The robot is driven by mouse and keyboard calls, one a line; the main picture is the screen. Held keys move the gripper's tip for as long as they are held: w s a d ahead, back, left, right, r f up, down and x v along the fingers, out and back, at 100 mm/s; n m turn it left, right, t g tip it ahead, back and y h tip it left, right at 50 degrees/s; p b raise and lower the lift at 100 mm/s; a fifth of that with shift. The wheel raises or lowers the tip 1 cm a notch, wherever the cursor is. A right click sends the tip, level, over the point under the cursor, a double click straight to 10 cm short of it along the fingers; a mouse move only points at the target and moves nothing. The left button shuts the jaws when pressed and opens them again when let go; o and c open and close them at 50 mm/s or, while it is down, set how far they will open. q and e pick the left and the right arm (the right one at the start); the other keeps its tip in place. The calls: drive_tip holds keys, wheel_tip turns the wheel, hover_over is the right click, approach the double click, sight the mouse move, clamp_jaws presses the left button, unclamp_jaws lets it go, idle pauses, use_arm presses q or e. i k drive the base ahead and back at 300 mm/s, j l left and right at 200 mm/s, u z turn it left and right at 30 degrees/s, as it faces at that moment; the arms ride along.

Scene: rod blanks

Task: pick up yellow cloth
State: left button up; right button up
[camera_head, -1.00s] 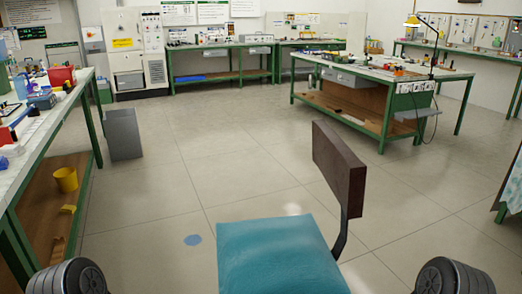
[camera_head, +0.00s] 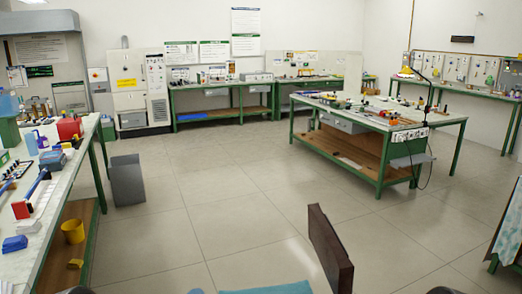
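A small yellow item (camera_head: 75,264) lies on the lower wooden shelf of the left workbench, in front of a yellow bucket (camera_head: 73,231). It is too small to tell whether it is a cloth. No other piece that is clearly a yellow cloth shows. Neither of my grippers is in view; only dark tips of my own arms show at the bottom edge.
A chair with a brown back (camera_head: 330,250) and teal seat (camera_head: 270,288) stands close in front. The left workbench (camera_head: 50,205) carries tools. A grey bin (camera_head: 127,180) stands beside it. A central workbench (camera_head: 352,120) stands right of middle. The floor between is clear.

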sight(74, 263)
drive_tip(key=u, duration=1.35)
